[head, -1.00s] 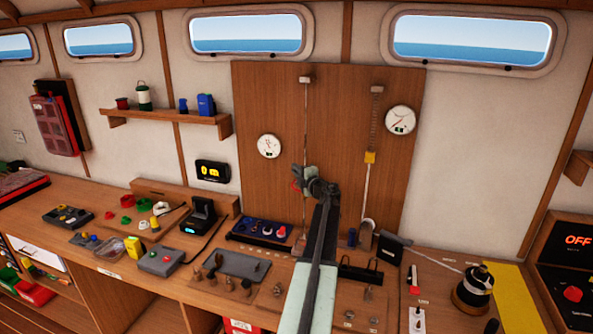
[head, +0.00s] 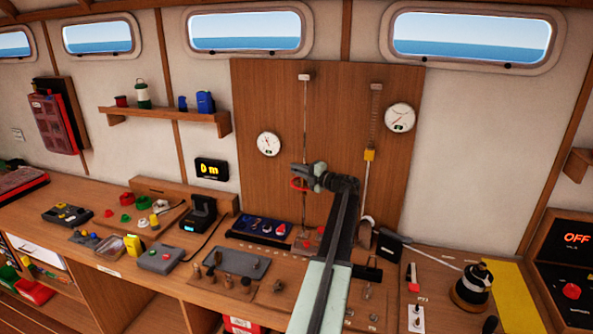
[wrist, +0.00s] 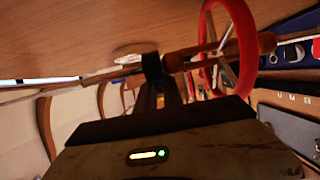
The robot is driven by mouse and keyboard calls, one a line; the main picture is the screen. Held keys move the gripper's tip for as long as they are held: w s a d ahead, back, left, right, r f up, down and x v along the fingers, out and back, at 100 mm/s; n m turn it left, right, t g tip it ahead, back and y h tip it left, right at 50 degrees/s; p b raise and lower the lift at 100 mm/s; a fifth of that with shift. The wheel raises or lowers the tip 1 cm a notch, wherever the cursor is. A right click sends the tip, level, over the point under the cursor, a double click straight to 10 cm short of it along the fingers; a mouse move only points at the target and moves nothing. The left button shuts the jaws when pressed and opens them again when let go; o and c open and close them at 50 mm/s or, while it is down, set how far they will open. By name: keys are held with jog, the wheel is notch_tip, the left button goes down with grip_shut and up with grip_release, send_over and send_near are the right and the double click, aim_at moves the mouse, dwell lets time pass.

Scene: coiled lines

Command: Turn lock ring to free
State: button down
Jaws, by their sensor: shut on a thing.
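A red ring with pale spokes (wrist: 240,45) stands close beyond my gripper (wrist: 163,66) in the wrist view. I cannot tell for sure that it is the lock ring. A brown rod (wrist: 205,52) runs from my fingertips across the ring. My gripper is shut, apparently on the near end of this rod; the dark fingers hide the contact. In the head view my gripper (head: 303,171) is in front of the wooden board (head: 260,100), at the thin vertical line, and the red ring (head: 298,185) shows just below it.
A blue tray (head: 262,229) with small parts lies on the bench below my gripper. A display (head: 211,169) hangs to the left. The air before the board's left side is clear.

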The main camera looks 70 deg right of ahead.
jog(key=c, duration=1.5)
grip_release()
jog(key=v, duration=0.7)
jog(key=shift+s+a, duration=0.1)
jog(key=shift+s, duration=0.25)
